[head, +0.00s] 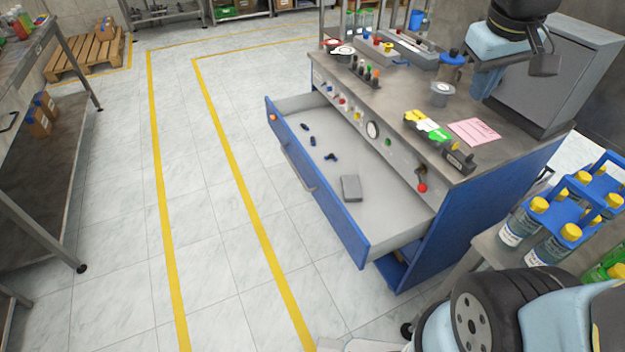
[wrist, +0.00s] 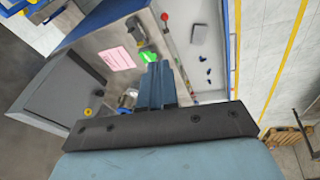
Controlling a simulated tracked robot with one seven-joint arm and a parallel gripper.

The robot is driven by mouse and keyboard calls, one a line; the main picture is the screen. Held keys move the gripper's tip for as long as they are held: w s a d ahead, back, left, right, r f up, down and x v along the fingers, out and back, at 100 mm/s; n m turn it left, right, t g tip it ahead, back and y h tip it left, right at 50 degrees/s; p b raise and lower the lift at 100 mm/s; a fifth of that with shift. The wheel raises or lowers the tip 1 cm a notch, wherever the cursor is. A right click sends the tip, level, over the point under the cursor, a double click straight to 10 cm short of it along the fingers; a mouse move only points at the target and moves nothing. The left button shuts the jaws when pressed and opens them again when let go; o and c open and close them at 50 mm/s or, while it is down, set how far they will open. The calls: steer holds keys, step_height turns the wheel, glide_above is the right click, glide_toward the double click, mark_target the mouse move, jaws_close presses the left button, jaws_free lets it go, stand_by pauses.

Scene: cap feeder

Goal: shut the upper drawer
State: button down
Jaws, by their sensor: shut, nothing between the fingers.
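The upper drawer (head: 309,189) is pulled far out of the blue cabinet (head: 500,215), to the left in the head view. Its front is blue with a long handle (head: 298,168). Inside lie a grey box (head: 351,188) and several small dark blue parts (head: 312,141). In the wrist view the open drawer (wrist: 214,72) shows at upper right. My gripper (head: 484,94) is above the right part of the worktop, away from the drawer. Its blue-grey fingers (wrist: 158,66) are together and empty in the wrist view.
The worktop has a control panel with a red-knobbed lever (head: 421,186), a pink sheet (head: 474,132), a yellow-green block (head: 428,130) and a grey cabinet (head: 550,80). Bottles in blue carriers (head: 560,225) stand at right. The tiled floor (head: 220,220) left of the drawer is clear.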

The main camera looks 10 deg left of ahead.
steer(key=w+a+f+n+g+h, duration=0.1)
steer(key=w+a+f+n+h, duration=0.1)
steer(key=w+a+f+n, duration=0.55)
steer(key=n+h, duration=0.4)
steer(key=n, duration=0.3)
glide_above(321, 182)
steer(key=s+a, duration=0.2)
steer(key=s, duration=0.2)
step_height(321, 182, down, 16)
steer(key=f, duration=0.1)
steer(key=s+a+f+n+t, duration=0.35)
steer(key=a+f+n, duration=0.25)
steer(key=a+f, duration=0.55)
steer(key=shift+g+h, duration=0.25)
steer(key=shift+h, duration=0.15)
steer(key=x, duration=0.4)
steer(key=d+x, duration=0.1)
steer(key=x, duration=0.4)
steer(key=r+x, duration=0.1)
steer(key=x, duration=0.4)
steer(key=shift+s+d, duration=0.2)
steer(key=shift+w+d, duration=0.3)
steer(key=shift+d, duration=0.05)
steer(key=shift+d, duration=0.1)
